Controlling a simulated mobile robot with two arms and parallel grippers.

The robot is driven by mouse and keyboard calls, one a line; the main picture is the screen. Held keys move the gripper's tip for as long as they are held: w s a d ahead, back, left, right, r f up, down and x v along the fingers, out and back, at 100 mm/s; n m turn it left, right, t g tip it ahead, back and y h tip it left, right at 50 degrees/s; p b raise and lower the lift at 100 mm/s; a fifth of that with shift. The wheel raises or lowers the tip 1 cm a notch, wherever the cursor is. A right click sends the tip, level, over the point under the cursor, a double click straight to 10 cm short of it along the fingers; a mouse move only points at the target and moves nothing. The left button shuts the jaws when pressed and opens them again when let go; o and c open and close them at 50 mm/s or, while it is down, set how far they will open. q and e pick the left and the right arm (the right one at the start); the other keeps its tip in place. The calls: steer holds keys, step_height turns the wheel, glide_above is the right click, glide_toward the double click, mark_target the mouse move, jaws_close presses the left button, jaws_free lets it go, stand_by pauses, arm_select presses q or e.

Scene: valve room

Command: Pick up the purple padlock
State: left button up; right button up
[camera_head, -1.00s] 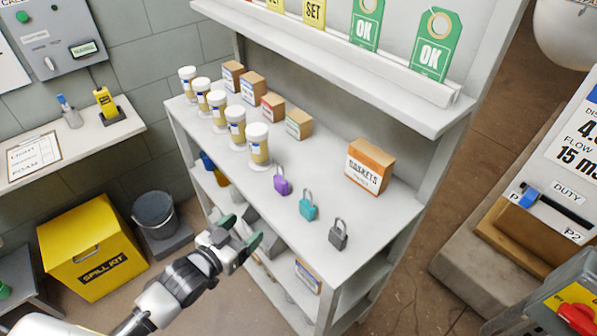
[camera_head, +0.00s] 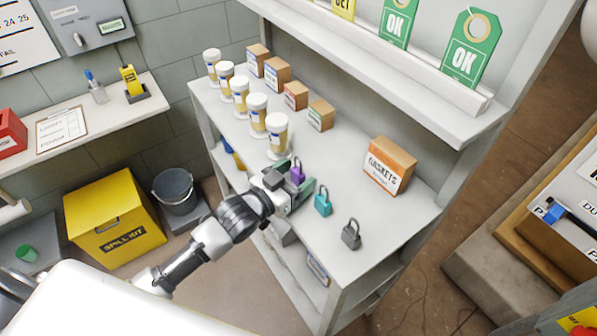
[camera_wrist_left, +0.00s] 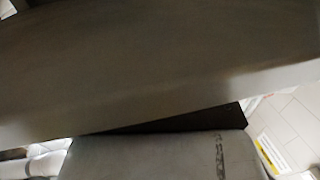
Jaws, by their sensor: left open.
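The purple padlock (camera_head: 298,173) stands near the front edge of the shelf top, partly hidden by my left gripper. My left gripper (camera_head: 294,180) is open, with its green-tipped fingers at the padlock. The padlock appears to be between or just beyond the fingers; I cannot tell whether they touch it. The left wrist view shows mostly a blurred grey surface, and no padlock is visible there. My right gripper is not in view.
A teal padlock (camera_head: 323,202) stands close to the right of my gripper, and a dark grey padlock (camera_head: 351,234) is further right. White-capped jars (camera_head: 277,135) stand behind to the left. A gaskets box (camera_head: 389,166) stands at the back right of the shelf top (camera_head: 345,155).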

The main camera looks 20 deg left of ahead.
arm_select(q)
steer(key=shift+x, duration=1.45)
steer(key=shift+a, duration=0.1)
steer(key=c, duration=0.9)
steer(key=shift+r, duration=0.1)
